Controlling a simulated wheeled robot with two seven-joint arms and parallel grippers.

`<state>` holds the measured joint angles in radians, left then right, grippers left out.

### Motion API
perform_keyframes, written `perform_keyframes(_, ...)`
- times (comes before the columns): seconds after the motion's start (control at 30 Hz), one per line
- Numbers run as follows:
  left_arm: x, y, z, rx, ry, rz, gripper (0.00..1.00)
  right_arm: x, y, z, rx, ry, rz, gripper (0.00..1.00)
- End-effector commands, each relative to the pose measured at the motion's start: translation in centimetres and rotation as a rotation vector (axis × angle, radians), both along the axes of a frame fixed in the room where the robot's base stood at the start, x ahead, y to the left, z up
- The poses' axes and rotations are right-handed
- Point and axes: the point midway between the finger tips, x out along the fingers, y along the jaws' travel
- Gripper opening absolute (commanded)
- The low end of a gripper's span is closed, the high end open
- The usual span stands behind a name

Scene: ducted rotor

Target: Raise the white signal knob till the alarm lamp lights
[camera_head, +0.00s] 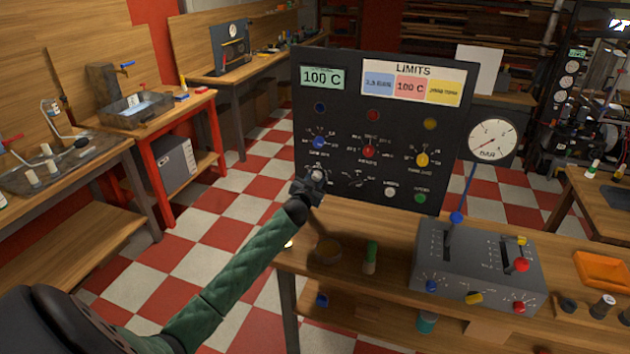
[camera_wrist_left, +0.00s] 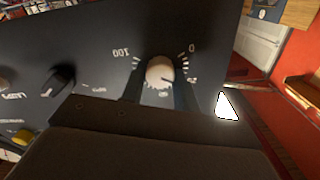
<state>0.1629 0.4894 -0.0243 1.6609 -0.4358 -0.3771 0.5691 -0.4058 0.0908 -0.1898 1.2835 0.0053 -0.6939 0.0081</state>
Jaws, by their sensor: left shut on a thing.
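The white signal knob (camera_head: 317,174) is at the lower left of the black panel (camera_head: 340,70). My left gripper (camera_head: 313,187) reaches up to it from below. In the left wrist view the white knob (camera_wrist_left: 160,70) sits between the two dark fingers (camera_wrist_left: 159,88), which are shut on its sides. A printed scale with 0 and 100 runs around it, upside down in this view. The panel has a blue lamp (camera_head: 320,107), a red lamp (camera_head: 373,115) and a yellow lamp (camera_head: 430,123), all dim. Which one is the alarm lamp I cannot read. My right gripper is not in view.
Blue (camera_head: 318,143), red (camera_head: 369,151) and yellow (camera_head: 422,159) knobs sit above. A black knob (camera_wrist_left: 58,82) is beside the white one in the wrist view. A grey control box (camera_head: 475,265) with levers and a round gauge (camera_head: 492,139) stand to the right.

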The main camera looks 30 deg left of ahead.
Motion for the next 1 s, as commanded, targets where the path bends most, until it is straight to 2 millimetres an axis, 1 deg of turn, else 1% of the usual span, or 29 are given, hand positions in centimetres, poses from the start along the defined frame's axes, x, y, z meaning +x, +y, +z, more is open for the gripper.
perform_keyframes(0.17, 0.0, 0.0, -0.1, 0.085, 0.02, 0.0, 0.07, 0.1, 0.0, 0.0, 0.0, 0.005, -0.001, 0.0)
perform_keyframes(0.3, 0.0, 0.0, -0.1, 0.172, 0.041, 0.0, 0.07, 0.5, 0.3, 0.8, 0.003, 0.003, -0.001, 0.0)
perform_keyframes(0.4, 0.0, 0.0, -0.1, 0.209, 0.05, 0.0, 0.07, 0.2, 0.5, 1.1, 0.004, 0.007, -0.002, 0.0)
perform_keyframes(0.57, 0.0, 0.0, 0.0, 0.22, 0.053, 0.0, 0.07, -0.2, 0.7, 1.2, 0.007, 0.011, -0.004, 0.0)
perform_keyframes(0.7, 0.0, 0.0, 0.0, 0.219, 0.053, 0.0, 0.07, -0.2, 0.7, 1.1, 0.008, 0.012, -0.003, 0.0)
perform_keyframes(0.73, 0.0, 0.0, 0.0, 0.219, 0.053, 0.0, 0.32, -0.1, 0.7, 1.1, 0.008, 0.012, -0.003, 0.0)
perform_keyframes(0.83, 0.0, 0.0, 0.0, 0.219, 0.053, 0.0, 0.52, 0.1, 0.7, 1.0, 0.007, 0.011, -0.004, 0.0)
perform_keyframes(1.0, 0.0, 0.0, 0.0, 0.218, 0.052, 0.0, 0.52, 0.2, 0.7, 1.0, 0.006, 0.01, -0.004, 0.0)
